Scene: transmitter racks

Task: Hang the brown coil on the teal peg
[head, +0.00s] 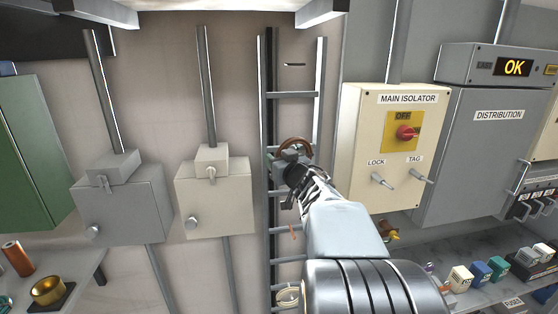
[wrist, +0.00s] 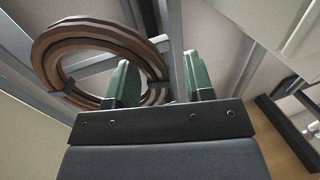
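The brown coil (head: 296,142) is at the ladder-like rack, at the tip of my arm in the head view. In the wrist view the coil (wrist: 48,58) is a thick ring with dark ties, filling the upper left. My gripper (head: 288,161) is right at the coil. In the wrist view its green-padded fingers (wrist: 162,82) stand well apart. The coil passes behind the left finger, and its right edge shows between the fingers, not visibly pinched. I cannot make out the teal peg; my gripper and the coil may hide it. What the coil hangs on is also hidden.
The rack (head: 265,215) carries a small orange peg (head: 293,231) and a pale coil (head: 288,296) lower down. The cream main isolator box (head: 356,150) stands close right of my arm. Grey and cream switch boxes are left. Shelves with small parts lie low on both sides.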

